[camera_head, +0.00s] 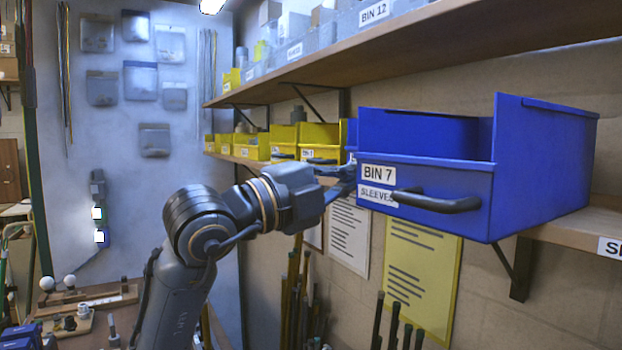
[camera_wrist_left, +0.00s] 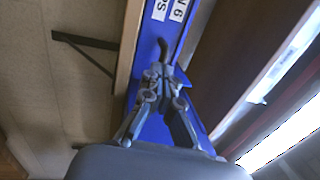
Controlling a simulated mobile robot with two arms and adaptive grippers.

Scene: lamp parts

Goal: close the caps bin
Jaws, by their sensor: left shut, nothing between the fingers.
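The caps bin is the blue bin (camera_wrist_left: 150,62) in the left wrist view, with a white label ending in "N 6" and "PS" and a dark handle (camera_wrist_left: 162,46). In the head view only a blue sliver (camera_head: 351,134), probably this bin, shows behind the bin marked "BIN 7 SLEEVES"; how far it stands out is hidden. My left gripper (camera_wrist_left: 163,76) is shut and empty, in front of the blue bin near its handle. Whether it touches the bin I cannot tell. In the head view the left gripper (camera_head: 343,178) reaches past the left edge of BIN 7.
The blue BIN 7 (camera_head: 440,185) juts out over the shelf edge, close beside my left gripper. Yellow bins (camera_head: 318,138) stand farther along the shelf. An upper shelf (camera_head: 420,40) runs above. Posters (camera_head: 420,265) and upright rods (camera_head: 292,290) are below.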

